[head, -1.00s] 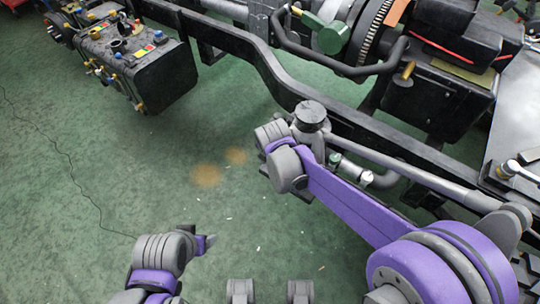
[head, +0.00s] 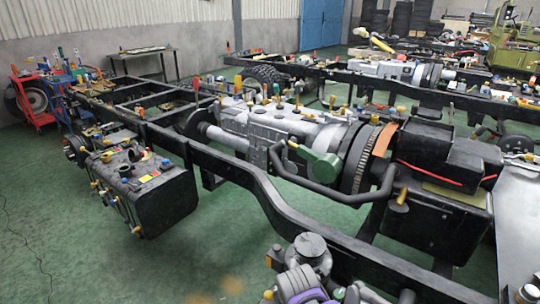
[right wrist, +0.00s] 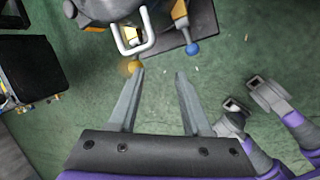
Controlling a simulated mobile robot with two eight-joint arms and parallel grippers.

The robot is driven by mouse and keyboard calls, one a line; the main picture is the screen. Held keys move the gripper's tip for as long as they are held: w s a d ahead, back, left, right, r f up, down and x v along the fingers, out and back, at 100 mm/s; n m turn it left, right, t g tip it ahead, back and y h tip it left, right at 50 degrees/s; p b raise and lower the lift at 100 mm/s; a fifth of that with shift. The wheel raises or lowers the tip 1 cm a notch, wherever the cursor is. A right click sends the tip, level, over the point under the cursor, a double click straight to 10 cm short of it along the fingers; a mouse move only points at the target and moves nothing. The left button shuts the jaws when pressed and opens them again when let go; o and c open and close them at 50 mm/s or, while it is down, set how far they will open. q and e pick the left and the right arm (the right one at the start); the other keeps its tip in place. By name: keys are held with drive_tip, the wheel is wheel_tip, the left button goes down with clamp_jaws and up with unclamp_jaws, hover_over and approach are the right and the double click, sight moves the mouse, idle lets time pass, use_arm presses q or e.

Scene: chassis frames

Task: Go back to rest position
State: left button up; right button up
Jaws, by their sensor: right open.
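In the right wrist view my right gripper (right wrist: 160,74) is open, with two grey fingers spread apart and nothing between them. Green floor shows behind the fingers. A grey part with a white loop handle (right wrist: 133,38) lies beyond the fingertips, at the top of that view. In the head view only a purple and grey piece of my right arm (head: 302,284) shows at the bottom edge, in front of the chassis rail.
A black chassis frame (head: 262,200) with an engine (head: 265,122) runs across the head view. A black tank (head: 150,195) hangs at its left side. A red cart (head: 35,105) stands at the far left. Green floor (head: 110,265) is clear at the lower left.

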drive_tip(key=s+d+m, duration=0.6)
drive_tip(key=s+m, duration=0.5)
drive_tip(key=s+d+m, duration=0.7)
drive_tip(key=s+m, duration=0.3)
drive_tip(key=m, duration=0.2)
use_arm(q)
wheel_tip(320, 180, up, 17)
drive_tip(key=w+p, duration=0.2)
drive_tip(key=p, duration=1.3)
drive_tip(key=shift+t, duration=0.4)
use_arm(e)
wheel_tip(320, 180, up, 16)
drive_tip(key=w, duration=0.1)
drive_tip(key=shift+m+t, duration=0.3)
use_arm(q)
drive_tip(key=shift+s, duration=0.1)
use_arm(e)
drive_tip(key=shift+r, duration=0.1)
